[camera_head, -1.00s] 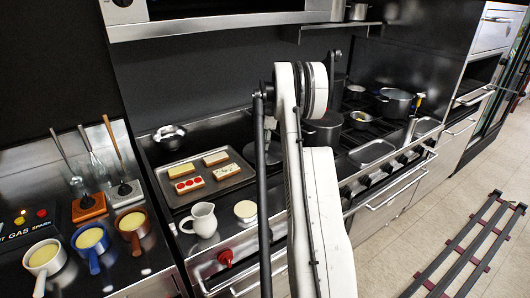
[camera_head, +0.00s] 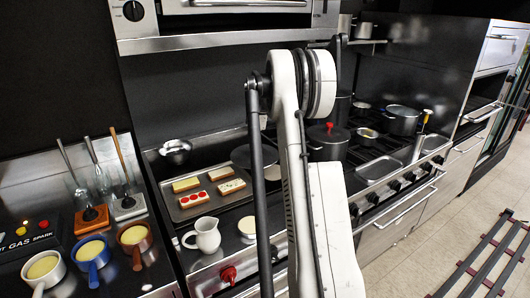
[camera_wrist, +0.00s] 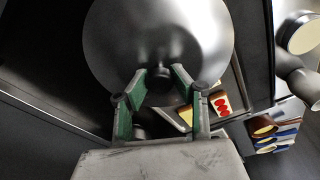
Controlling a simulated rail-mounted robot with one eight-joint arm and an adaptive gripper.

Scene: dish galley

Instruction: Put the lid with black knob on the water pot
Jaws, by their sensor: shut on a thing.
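The lid, a wide round grey metal disc (camera_wrist: 150,25), fills the top of the wrist view, with its dark knob (camera_wrist: 160,75) between the green fingertips of my gripper (camera_wrist: 160,74). My gripper is shut on this knob. In the head view the lid shows as a dark disc (camera_head: 243,157) above the back of the tray, partly behind my arm; my gripper is hidden there. A grey pot (camera_head: 403,118) stands at the back right of the stove; it looks uncovered and may be the water pot, but its contents are unclear.
A dark pot with a red-knobbed lid (camera_head: 328,141) stands on the stove just right of my arm. A tray (camera_head: 184,214) of toasts and a white jug (camera_head: 205,236) lie left of it. An empty metal pan (camera_head: 379,168) is at the stove's front. A shelf (camera_head: 230,35) overhangs the back.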

